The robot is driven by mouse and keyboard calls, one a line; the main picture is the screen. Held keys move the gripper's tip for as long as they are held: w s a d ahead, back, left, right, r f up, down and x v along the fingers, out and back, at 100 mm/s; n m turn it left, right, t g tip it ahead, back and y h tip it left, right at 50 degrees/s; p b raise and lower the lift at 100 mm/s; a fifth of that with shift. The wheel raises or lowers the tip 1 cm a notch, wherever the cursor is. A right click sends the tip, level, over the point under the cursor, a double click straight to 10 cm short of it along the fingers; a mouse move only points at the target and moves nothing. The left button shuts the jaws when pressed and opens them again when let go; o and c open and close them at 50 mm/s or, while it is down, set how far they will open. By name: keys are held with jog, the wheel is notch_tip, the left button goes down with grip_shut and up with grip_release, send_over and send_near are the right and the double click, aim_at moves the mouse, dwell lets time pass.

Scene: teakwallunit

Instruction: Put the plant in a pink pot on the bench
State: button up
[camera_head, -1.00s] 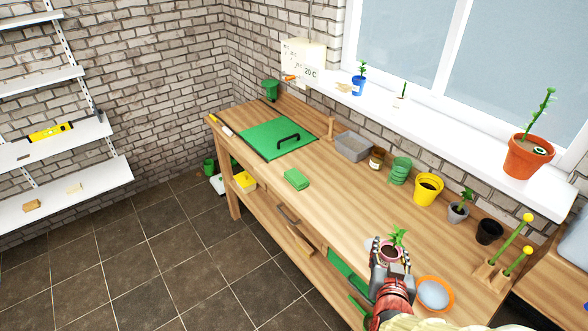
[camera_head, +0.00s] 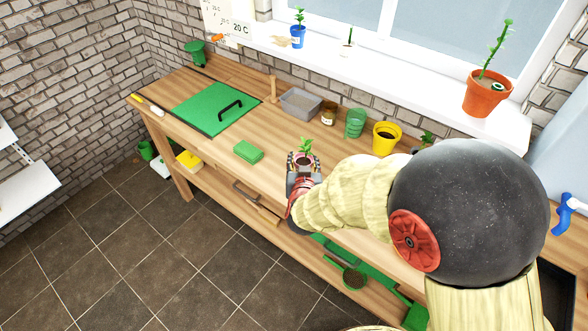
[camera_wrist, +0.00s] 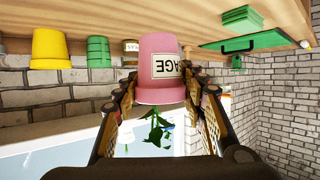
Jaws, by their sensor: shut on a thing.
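The plant (camera_head: 305,146) has green leaves and stands in a small pink pot (camera_wrist: 153,88) with a white label. My gripper (camera_head: 304,162) is shut on the pink pot, with a finger on each side of it. In the wrist view the picture is upside down, and the leaves hang below the pot's rim. The pot is over the front part of the wooden bench (camera_head: 345,148). I cannot tell whether its base touches the bench top. My arm hides the right part of the bench.
A green sponge-like block (camera_head: 248,152) lies left of my gripper. A green board (camera_head: 205,110) is farther left. A grey tray (camera_head: 300,103), brown jar (camera_head: 329,117), green pots (camera_head: 355,123) and yellow pot (camera_head: 386,138) stand along the back. Bare wood lies between.

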jog(key=w+f, duration=0.1)
jog(key=f, duration=0.1)
jog(key=w+a+f+b, duration=0.1)
jog(key=w+f, duration=0.1)
jog(key=w+f+b, duration=0.1)
jog(key=w+f, duration=0.1)
jog(key=shift+w+a+f, duration=0.15)
jog(key=shift+a+f, duration=0.05)
jog(key=shift+a, duration=0.15)
jog(key=shift+f+b, duration=0.65)
jog(key=shift+f, duration=0.75)
jog(key=shift+f, duration=0.15)
jog(key=o, duration=1.3)
jog(key=shift+c, duration=0.2)
